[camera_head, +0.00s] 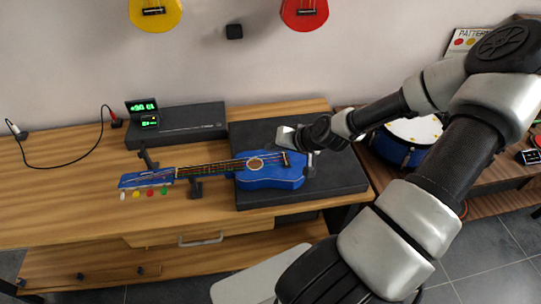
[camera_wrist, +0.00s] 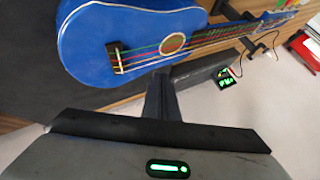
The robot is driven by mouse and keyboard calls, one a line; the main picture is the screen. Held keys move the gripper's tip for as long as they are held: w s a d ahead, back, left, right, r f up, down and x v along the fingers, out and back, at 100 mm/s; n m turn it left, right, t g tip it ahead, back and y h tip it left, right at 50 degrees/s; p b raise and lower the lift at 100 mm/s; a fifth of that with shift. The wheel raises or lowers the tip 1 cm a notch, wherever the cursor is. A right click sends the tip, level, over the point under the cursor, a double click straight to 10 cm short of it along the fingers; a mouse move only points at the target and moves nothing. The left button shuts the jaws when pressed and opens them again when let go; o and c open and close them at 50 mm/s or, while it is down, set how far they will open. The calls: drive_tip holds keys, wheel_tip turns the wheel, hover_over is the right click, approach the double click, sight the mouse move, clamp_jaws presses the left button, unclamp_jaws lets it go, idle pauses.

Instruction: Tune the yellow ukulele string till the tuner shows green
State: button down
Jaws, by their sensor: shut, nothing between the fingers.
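The blue ukulele (camera_head: 270,177) lies face up, its body on a dark mat and its neck pointing left, held by dark supports. Colored strings run along it; its body fills the upper left of the wrist view (camera_wrist: 95,35). At the headstock (camera_head: 145,178) are white, yellow (camera_head: 136,194), red and green pegs. The tuner (camera_head: 142,112) shows green characters on dark screens; it also shows small in the wrist view (camera_wrist: 224,78). My gripper (camera_head: 290,136) is above the ukulele's body, far from the pegs. It is shut and empty in the wrist view (camera_wrist: 160,82).
A long dark box (camera_head: 190,122) lies behind the neck. A red-plugged cable (camera_head: 108,112) runs to the left. A blue drum (camera_head: 395,150) stands at the right. Yellow and red ukuleles hang on the wall. The table's left part is largely clear.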

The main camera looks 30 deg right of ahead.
wheel_tip(320, 180, up, 4)
drive_tip(key=p, duration=0.3)
idle(1.7)
